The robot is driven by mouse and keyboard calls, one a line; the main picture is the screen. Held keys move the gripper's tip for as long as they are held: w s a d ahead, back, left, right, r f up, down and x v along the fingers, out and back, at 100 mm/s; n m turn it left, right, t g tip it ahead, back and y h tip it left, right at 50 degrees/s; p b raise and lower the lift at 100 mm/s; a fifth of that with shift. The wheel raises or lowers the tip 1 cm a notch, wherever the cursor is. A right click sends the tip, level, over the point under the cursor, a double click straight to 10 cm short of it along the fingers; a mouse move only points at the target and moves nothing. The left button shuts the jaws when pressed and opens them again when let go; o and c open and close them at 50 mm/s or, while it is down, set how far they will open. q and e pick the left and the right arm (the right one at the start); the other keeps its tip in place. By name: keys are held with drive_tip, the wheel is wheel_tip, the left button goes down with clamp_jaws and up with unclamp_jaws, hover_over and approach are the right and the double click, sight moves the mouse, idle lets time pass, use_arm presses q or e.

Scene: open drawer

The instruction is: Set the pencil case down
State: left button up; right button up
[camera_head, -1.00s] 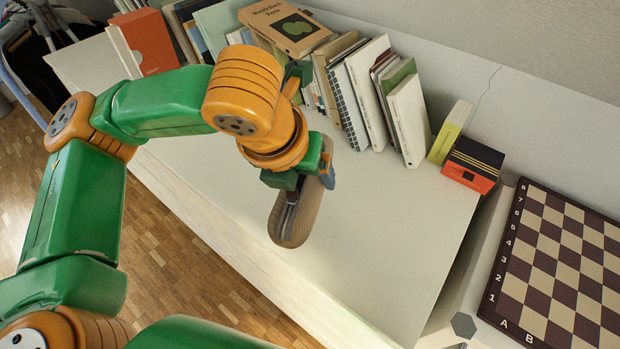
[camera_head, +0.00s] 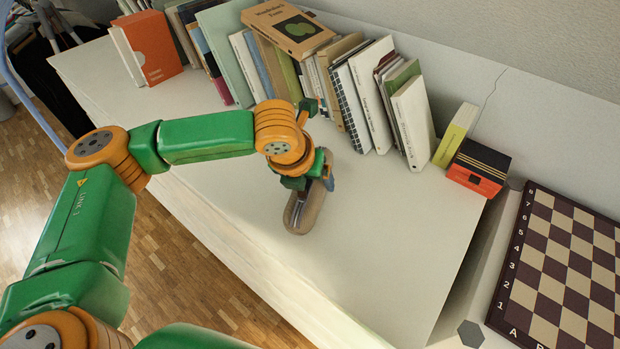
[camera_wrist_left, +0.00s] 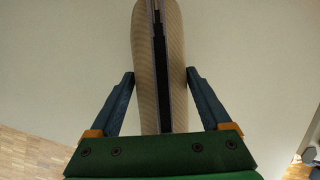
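The pencil case (camera_head: 303,214) is a long, rounded beige case with a dark zip. In the head view it is low over the white tabletop (camera_head: 390,235), or on it; I cannot tell if it touches. My left gripper (camera_head: 314,183) is above it and hides part of it. In the left wrist view the pencil case (camera_wrist_left: 160,60) runs between the two blue fingers, whose tips (camera_wrist_left: 160,73) meet its sides. The gripper looks shut on it. My right gripper is not in view.
A row of books (camera_head: 365,95) stands along the wall behind the case. A black and orange box (camera_head: 478,167) is at the row's right end. A chessboard (camera_head: 565,265) lies at the far right. The tabletop right of the case is bare.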

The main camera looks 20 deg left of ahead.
use_arm(q)
drive_tip(key=shift+o, duration=0.9)
drive_tip(key=shift+r, duration=0.4)
drive_tip(key=p+v, duration=0.2)
drive_tip(key=v, duration=0.9)
drive_tip(key=shift+s+a+r, duration=0.1)
drive_tip(key=shift+s+r, duration=0.05)
drive_tip(key=shift+r, duration=0.05)
drive_tip(key=shift+r, duration=0.1)
